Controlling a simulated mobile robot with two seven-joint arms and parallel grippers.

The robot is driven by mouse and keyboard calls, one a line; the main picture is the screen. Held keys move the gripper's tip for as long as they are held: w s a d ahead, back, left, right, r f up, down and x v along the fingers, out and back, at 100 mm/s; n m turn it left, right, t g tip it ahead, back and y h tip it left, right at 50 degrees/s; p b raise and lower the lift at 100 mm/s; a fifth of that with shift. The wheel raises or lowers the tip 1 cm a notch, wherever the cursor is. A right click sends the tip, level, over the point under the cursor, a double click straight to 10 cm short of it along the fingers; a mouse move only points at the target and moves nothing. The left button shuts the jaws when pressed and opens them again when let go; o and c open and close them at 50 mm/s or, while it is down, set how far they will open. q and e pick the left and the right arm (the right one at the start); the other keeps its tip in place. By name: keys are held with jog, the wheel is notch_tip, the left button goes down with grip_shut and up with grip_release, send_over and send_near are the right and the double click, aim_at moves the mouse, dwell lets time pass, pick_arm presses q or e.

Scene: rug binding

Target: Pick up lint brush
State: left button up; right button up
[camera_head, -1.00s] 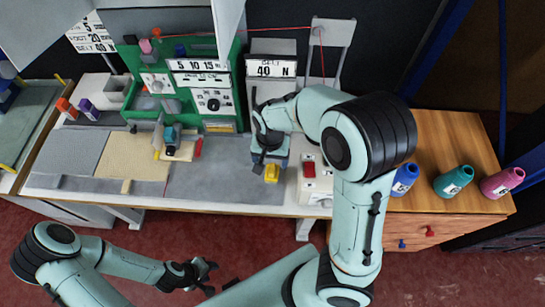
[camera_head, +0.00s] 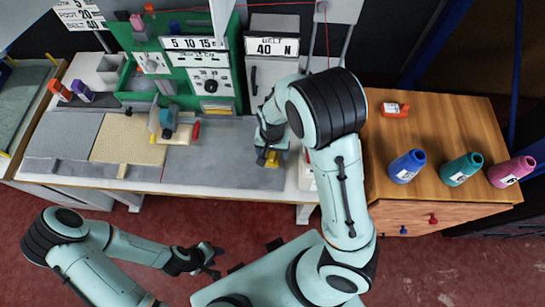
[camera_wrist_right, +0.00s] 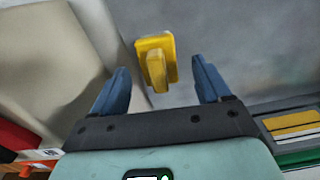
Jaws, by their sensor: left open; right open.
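The yellow lint brush (camera_wrist_right: 157,62), a flat block with a raised grip, lies on the grey mat (camera_head: 225,160). It also shows in the head view (camera_head: 272,159), partly hidden by my right gripper. My right gripper (camera_wrist_right: 160,72) is open, with its blue fingers on either side of the brush's near end in the wrist view. It is pointed down at the brush, apart from it, with nothing between its jaws; the height gap is hard to tell. My left gripper (camera_head: 212,259) is open and empty in front of the bench, over the floor.
A small teal-and-white machine (camera_head: 168,122) stands on the bench beside a beige mat (camera_head: 127,142). A green panel (camera_head: 232,75) rises behind.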

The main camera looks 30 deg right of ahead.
notch_tip(320, 180, down, 3)
jog(key=shift+s+f, duration=0.1)
jog(key=c, duration=1.1)
pick_arm(q)
jog(key=shift+s+f, duration=0.35)
jog(key=shift+f, duration=0.05)
pick_arm(e)
notch_tip(320, 180, up, 15)
jog(key=p, duration=0.3)
notch_tip(320, 180, up, 5)
send_over(273, 153)
pick_arm(q)
jog(key=w+r, duration=0.4)
jog(key=shift+w+r, duration=0.15)
jog(key=shift+w, duration=0.05)
